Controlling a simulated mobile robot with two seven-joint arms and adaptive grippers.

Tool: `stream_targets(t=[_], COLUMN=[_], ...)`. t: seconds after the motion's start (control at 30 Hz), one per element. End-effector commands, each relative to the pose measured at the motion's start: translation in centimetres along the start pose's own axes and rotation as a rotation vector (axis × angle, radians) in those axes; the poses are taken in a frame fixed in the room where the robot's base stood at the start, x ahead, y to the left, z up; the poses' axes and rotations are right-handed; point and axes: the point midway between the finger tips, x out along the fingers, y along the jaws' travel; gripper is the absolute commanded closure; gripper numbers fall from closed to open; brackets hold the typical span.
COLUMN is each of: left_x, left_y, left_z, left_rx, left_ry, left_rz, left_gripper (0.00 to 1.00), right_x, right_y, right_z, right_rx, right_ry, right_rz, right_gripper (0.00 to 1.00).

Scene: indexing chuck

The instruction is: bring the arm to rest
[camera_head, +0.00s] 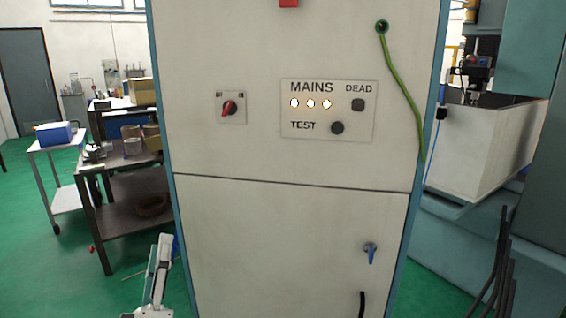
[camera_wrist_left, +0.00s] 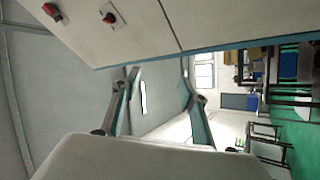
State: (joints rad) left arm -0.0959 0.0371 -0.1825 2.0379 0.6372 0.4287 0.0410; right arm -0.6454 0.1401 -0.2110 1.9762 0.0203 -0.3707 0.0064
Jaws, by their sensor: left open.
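My left gripper (camera_head: 161,258) shows low in the head view, in front of the cabinet's lower left edge and pointing up. In the left wrist view my left gripper (camera_wrist_left: 158,75) has its two fingers apart, with nothing between them. The tall cream cabinet (camera_head: 270,225) with blue edges fills the middle of the head view. Its face also shows along the top of the left wrist view (camera_wrist_left: 145,30). The fingers appear beside its edge; I cannot tell the exact gap. My right gripper is not in view.
A dark workbench (camera_head: 125,195) and white trolley (camera_head: 50,145) stand left. A machine (camera_head: 485,150) stands right. Green floor lies open left.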

Motion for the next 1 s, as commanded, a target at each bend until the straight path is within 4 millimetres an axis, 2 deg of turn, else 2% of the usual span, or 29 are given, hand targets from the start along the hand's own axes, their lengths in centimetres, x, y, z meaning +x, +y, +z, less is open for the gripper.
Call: stream_targets(t=[0.03,0.1,0.17,0.3,0.47,0.5,0.63,0.7,0.8,0.9,1.0], left_x=[-2.4,-5.6,-8.6,-16.5,-26.4,-28.8,-35.6,-38.2,-40.6,-41.6,-41.6], left_y=[-1.4,-3.3,-4.9,-8.7,-12.7,-13.6,-15.8,-16.5,-17.2,-17.5,-17.5], left_z=[2.5,5.7,8.1,12.3,15.0,15.2,15.3,15.1,14.8,14.6,14.6], left_rx=[0.093,0.214,0.31,0.512,0.716,0.762,0.884,0.931,0.975,0.993,0.993], left_ry=[-0.101,-0.236,-0.349,-0.604,-0.888,-0.953,-1.136,-1.206,-1.272,-1.298,-1.298], left_rz=[-0.027,-0.054,-0.075,-0.118,-0.154,-0.161,-0.175,-0.178,-0.181,-0.181,-0.181], left_gripper=[0.57,0.57,0.57,0.57,0.57,0.57,0.57,0.57,0.57,0.57,0.57], right_x=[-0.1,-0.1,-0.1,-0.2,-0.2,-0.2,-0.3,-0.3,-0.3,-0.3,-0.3], right_y=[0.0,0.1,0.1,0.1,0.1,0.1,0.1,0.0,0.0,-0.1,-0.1], right_z=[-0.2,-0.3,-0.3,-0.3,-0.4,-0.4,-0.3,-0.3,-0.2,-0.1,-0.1], right_rx=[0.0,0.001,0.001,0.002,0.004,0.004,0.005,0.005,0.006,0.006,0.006], right_ry=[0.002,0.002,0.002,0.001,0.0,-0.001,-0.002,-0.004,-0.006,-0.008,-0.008], right_rz=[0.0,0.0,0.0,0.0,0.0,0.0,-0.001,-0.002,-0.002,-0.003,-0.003], right_gripper=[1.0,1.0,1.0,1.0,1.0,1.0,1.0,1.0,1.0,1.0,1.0])
